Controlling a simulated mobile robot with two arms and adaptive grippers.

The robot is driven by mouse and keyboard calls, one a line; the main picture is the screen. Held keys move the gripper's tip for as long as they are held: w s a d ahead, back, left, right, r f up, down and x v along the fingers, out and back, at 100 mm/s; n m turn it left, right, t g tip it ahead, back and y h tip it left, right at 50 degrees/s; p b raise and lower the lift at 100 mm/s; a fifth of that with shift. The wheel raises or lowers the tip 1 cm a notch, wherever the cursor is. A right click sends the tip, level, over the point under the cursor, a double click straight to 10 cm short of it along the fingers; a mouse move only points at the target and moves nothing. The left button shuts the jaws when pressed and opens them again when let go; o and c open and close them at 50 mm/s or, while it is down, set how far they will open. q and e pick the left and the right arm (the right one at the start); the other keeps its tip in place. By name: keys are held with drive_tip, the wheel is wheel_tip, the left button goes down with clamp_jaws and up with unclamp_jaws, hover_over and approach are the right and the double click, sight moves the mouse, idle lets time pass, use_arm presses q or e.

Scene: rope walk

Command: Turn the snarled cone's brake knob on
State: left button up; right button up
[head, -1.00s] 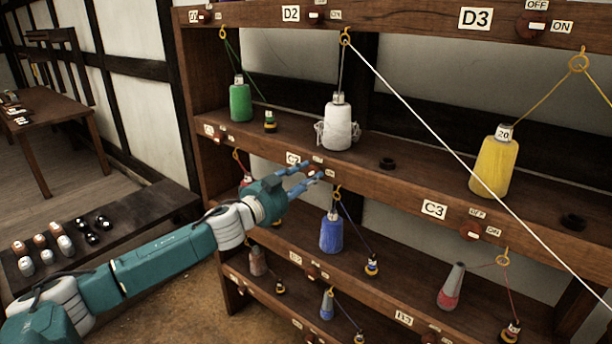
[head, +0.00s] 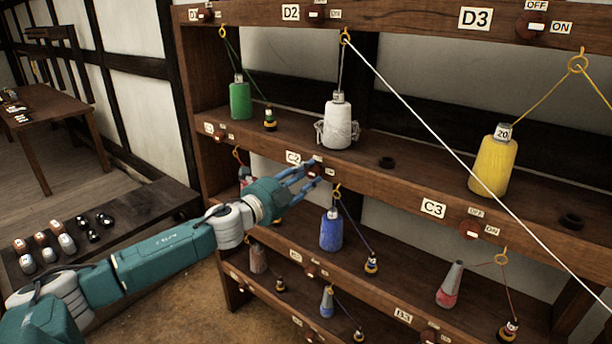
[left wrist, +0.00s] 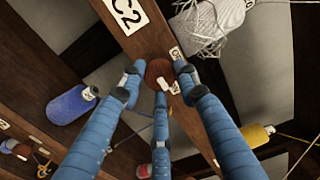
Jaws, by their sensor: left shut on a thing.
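The snarled cone (head: 338,122) is white with loose, tangled yarn around its base. It stands upright on the upper shelf and also shows in the left wrist view (left wrist: 208,22). The round red-brown brake knob (left wrist: 158,71) sits on the shelf edge below it, beside the C2 plate (left wrist: 125,14). A small white mark shows on the knob. My left gripper (head: 314,174) reaches the knob from the front, its blue fingers shut around it. The fingers partly hide the knob and its labels, so I cannot read its setting surely. My right gripper is not in view.
A green cone (head: 241,102) and a yellow cone (head: 494,165) share the upper shelf. A blue cone (head: 331,232) stands below, near my fingers. A taut white line (head: 450,148) slants down to the right. A low bench (head: 140,220) holds several small items at left.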

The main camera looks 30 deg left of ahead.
use_arm(q)
drive_tip(key=shift+f, duration=0.1)
idle(0.4)
drive_tip(key=o, duration=1.2)
drive_tip(key=shift+s, duration=0.1)
drive_tip(key=shift+s+f, duration=0.1)
drive_tip(key=shift+s, duration=0.45)
drive_tip(key=shift+s+a, duration=0.15)
drive_tip(key=shift+s, duration=1.65)
drive_tip(key=shift+s+a, duration=0.15)
drive_tip(key=shift+s, duration=1.6)
drive_tip(key=shift+s+a, duration=0.15)
drive_tip(key=shift+s, duration=1.65)
